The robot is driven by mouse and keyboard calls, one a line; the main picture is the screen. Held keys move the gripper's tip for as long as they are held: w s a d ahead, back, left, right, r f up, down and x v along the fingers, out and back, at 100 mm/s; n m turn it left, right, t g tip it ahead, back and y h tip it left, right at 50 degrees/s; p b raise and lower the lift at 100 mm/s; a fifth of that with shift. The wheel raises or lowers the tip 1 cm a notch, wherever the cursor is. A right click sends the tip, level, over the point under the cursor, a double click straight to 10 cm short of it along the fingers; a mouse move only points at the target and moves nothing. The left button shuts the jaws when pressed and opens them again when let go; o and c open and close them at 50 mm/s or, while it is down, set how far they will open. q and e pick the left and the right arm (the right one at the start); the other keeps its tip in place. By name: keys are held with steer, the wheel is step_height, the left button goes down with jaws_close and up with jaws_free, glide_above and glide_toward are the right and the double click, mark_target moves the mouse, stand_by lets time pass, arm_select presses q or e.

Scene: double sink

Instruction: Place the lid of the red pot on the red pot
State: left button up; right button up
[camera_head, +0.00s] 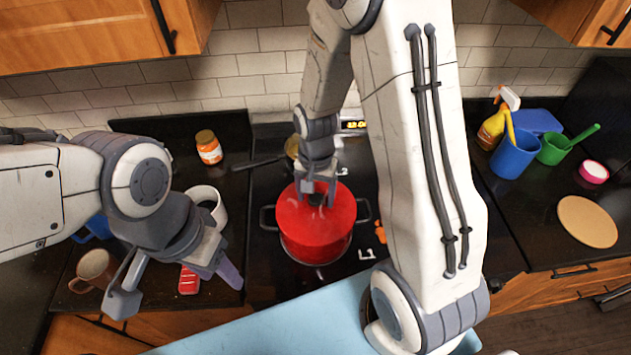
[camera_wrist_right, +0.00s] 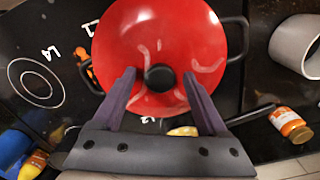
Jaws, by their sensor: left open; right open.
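The red pot (camera_head: 318,252) stands on the black stovetop, with dark handles at its sides. Its red lid (camera_head: 300,222) lies on top and covers the opening; the lid also shows in the right wrist view (camera_wrist_right: 160,35). The lid has a round black knob (camera_wrist_right: 160,77). My right gripper (camera_head: 318,188) is above the lid, open, with one finger on each side of the knob and gaps between fingers and knob. My left gripper (camera_head: 178,293) is open and empty at the left, over the counter, apart from the pot.
A blue cup (camera_head: 513,155), a green cup (camera_head: 553,149) and a round board (camera_head: 587,222) are at the right. A pan handle (camera_head: 255,162) lies behind the pot.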

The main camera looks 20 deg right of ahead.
mark_target(315, 198)
step_height(315, 198, up, 11)
steer(key=b, duration=0.1)
steer(key=s+a+r+n, duration=0.1)
steer(key=s+a+n, duration=0.5)
steer(key=s, duration=0.3)
steer(key=s+a+r+n+y, duration=0.1)
steer(key=s+a+r+n, duration=0.1)
steer(key=s+a+n, duration=0.4)
steer(key=s+n, duration=0.3)
steer(key=shift+a, duration=0.25)
steer(key=shift+s, duration=0.1)
